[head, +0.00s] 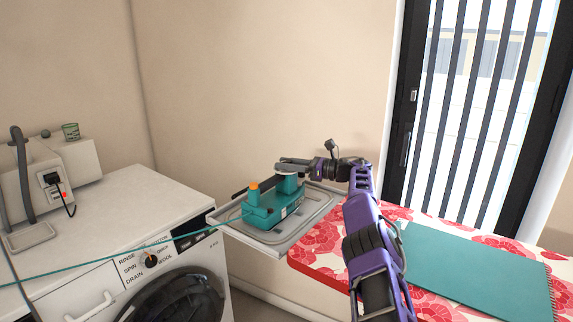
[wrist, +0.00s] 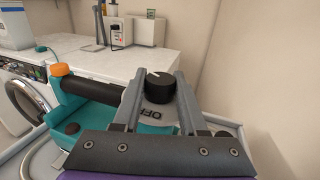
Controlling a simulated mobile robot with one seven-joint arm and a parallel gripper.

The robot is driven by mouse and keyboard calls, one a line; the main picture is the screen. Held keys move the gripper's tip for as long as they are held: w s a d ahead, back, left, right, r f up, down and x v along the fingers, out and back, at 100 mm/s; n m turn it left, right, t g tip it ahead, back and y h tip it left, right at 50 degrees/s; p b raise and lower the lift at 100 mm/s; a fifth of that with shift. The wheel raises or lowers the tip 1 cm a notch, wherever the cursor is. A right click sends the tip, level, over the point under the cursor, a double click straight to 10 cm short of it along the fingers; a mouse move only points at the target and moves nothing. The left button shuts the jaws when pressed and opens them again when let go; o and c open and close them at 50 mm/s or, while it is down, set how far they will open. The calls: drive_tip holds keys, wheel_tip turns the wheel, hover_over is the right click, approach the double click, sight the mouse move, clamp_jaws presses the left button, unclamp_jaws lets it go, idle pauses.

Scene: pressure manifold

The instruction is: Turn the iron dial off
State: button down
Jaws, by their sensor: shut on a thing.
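The teal iron (head: 268,212) with an orange cap (head: 253,187) rests on a grey metal tray (head: 318,222). In the wrist view the iron (wrist: 75,100) is at the left, with a dark handle bar and the orange cap (wrist: 59,70). Its black round dial (wrist: 160,88) has a pale mark on top and sits on a grey plate lettered OFF. My gripper (wrist: 161,86) is shut on the dial, one finger on either side of it. In the head view my gripper (head: 288,168) reaches over the iron's raised right end and hides the dial.
A white washing machine (head: 110,220) stands left. A teal cord (head: 110,255) runs from the iron across its front. A patterned ironing board (head: 320,260) carries a teal notebook (head: 470,270) at the right. The wall is close behind the tray.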

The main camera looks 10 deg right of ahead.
drive_tip(key=shift+c, duration=2.2)
unclamp_jaws()
drive_tip(key=v, duration=1.7)
drive_tip(key=shift+b, duration=0.3)
drive_tip(key=shift+d, duration=0.15)
